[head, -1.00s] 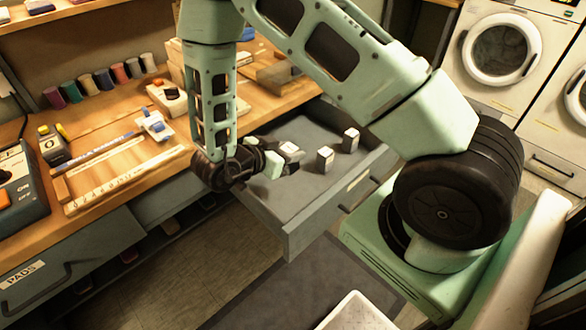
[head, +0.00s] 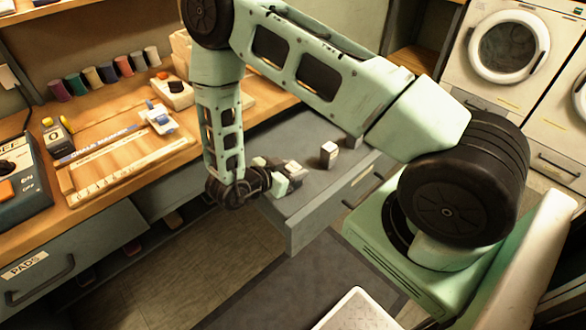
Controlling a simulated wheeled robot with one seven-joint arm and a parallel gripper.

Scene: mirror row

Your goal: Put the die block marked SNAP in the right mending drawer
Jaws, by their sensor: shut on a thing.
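My gripper (head: 279,174) is shut on a small pale die block (head: 294,170), above or inside the near left part of an open grey drawer (head: 315,205). The fingers cover much of the block, and any marking on it is too small to read. Whether the block touches the drawer floor cannot be told. Another pale die block (head: 328,154) stands upright in the drawer to the right. A further block (head: 354,142) is behind it, partly hidden by my arm.
The wooden bench (head: 105,205) at left carries a board with a blue-and-white slider, several thread spools (head: 108,74) and a switch box (head: 18,185). A closed drawer labelled PADS (head: 60,270) is below. A white tray (head: 360,310) is at the bottom. Washing machines stand at upper right.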

